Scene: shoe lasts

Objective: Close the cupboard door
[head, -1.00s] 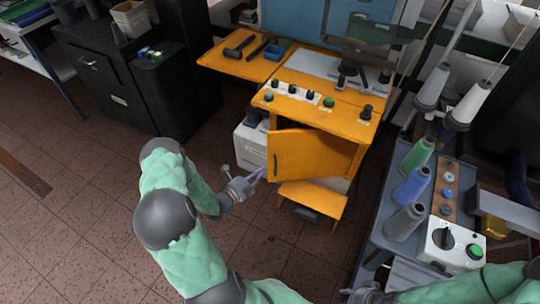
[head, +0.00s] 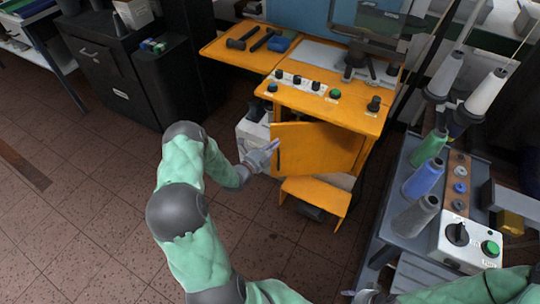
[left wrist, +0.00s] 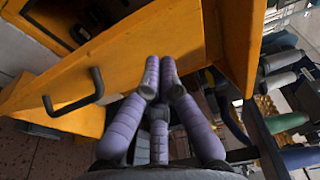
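The orange cupboard door (head: 318,150) stands ajar at the front of an orange workbench (head: 330,108). My left gripper (head: 275,145) is at the door's left edge, by the handle, in the head view. In the left wrist view the black bar handle (left wrist: 78,98) is left of my purple fingers (left wrist: 160,66), and they are not around it. The fingers' tips are close together with nothing between them, in front of the orange panel (left wrist: 160,40). Whether they touch it I cannot tell. My right gripper (head: 362,296) is partly visible at the bottom edge; its fingers are unclear.
A pale box (head: 252,138) stands left of the door. An orange step (head: 318,193) is below it. A grey cart (head: 395,215) with thread spools and a switch box stands right. A black cabinet (head: 115,85) is at the left. Tiled floor in front is free.

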